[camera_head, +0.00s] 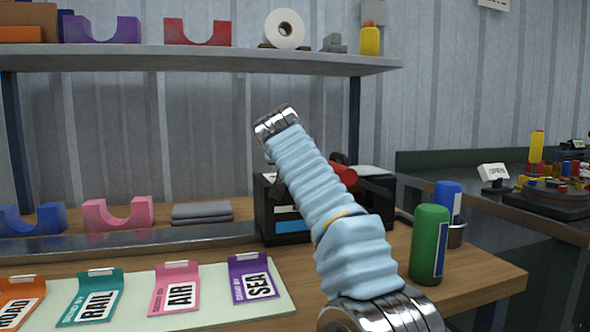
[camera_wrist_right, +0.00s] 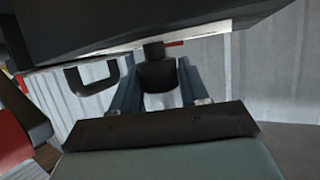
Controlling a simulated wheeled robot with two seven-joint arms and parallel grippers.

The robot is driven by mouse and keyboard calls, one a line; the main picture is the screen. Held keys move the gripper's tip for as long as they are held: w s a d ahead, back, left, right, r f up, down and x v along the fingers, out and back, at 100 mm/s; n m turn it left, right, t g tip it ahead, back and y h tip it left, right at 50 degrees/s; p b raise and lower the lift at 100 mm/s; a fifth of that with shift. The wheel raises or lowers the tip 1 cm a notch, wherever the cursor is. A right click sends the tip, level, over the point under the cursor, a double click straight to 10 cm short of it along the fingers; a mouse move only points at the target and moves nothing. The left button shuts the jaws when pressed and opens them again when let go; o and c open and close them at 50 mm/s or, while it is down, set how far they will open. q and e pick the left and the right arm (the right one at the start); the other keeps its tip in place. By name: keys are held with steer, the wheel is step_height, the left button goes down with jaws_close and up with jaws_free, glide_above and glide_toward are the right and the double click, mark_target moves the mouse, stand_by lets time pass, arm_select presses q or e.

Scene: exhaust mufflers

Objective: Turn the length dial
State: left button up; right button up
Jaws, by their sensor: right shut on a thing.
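A black box-like machine (camera_head: 285,222) stands on the wooden bench, mostly hidden in the head view behind my own blue-sleeved right arm. In the right wrist view my right gripper (camera_wrist_right: 158,96) has its two fingers on either side of a small dark knob (camera_wrist_right: 157,75), which looks like the length dial, and is shut on it. The knob joins the dark machine body (camera_wrist_right: 150,25) above it in that view. Any marks on the knob cannot be made out. In the head view the right gripper is hidden behind the arm. My left gripper is not in view.
A green bottle (camera_head: 430,245) and a blue bottle (camera_head: 449,198) stand right of the machine. Coloured cards, including a purple one (camera_head: 253,279), lie on a pale mat (camera_head: 215,313). A pink cradle (camera_head: 118,215) sits behind them. A shelf (camera_head: 230,60) runs above.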

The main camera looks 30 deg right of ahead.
steer(key=shift+n+t+y, duration=0.4)
steer(key=shift+n+y, duration=0.2)
steer(key=o, duration=1)
steer(key=shift+s, duration=0.1)
steer(key=shift+s+a+r+b, duration=0.1)
steer(key=shift+s+a+b, duration=0.15)
steer(key=shift+a+b, duration=0.05)
steer(key=b+v, duration=0.2)
steer(key=v, duration=1.1)
steer(key=shift+d+r, duration=0.15)
steer(key=shift+d, duration=0.05)
